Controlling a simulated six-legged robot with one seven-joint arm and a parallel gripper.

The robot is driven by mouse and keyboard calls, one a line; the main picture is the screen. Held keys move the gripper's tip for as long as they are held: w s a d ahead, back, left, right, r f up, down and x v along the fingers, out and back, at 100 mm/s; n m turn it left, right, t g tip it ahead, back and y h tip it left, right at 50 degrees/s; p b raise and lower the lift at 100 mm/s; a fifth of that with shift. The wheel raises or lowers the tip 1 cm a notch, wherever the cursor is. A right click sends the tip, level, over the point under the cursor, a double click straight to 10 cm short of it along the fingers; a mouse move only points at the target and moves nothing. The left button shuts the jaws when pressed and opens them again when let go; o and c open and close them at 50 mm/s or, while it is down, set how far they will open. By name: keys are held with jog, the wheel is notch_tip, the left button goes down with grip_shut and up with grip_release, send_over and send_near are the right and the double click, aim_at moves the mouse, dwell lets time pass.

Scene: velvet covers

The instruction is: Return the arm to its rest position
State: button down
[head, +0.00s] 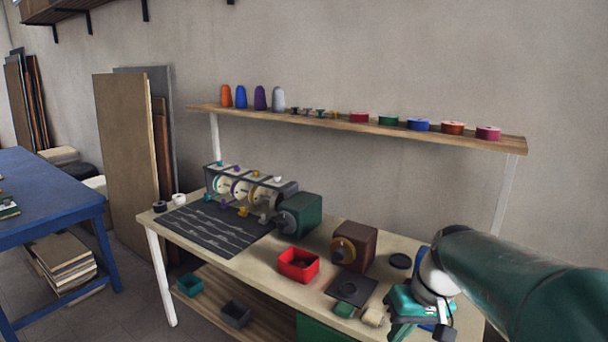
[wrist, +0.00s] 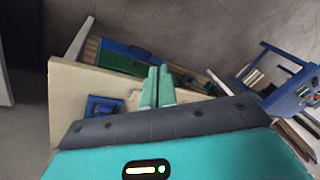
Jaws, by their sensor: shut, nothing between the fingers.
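My arm reaches in from the right edge of the head view, a large dark green link with a white joint at its end. My gripper (wrist: 159,72) shows in the wrist view as two pale green fingers lying close together, shut and empty. In the head view its teal body is over the right end of the workbench (head: 215,254), and the fingertips are hard to make out there. In the wrist view the fingers point past the bench's edge, with the lower shelf and floor beyond.
The bench holds a red bin (head: 298,265), a brown box (head: 354,246), a green box (head: 300,214), a dark mat (head: 210,232) and a spool rack (head: 250,191). A blue table (head: 45,190) stands left. Open floor lies between.

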jog(key=s+a+r+m+t+h, duration=0.1)
jog(key=s+r+t+h, duration=0.1)
jog(key=s, duration=1.1)
jog(key=shift+s+a+r+m+t+h, duration=0.2)
jog(key=shift+s+a+m+t+h, duration=0.2)
jog(key=shift+t+h, duration=0.5)
jog(key=shift+w, duration=0.1)
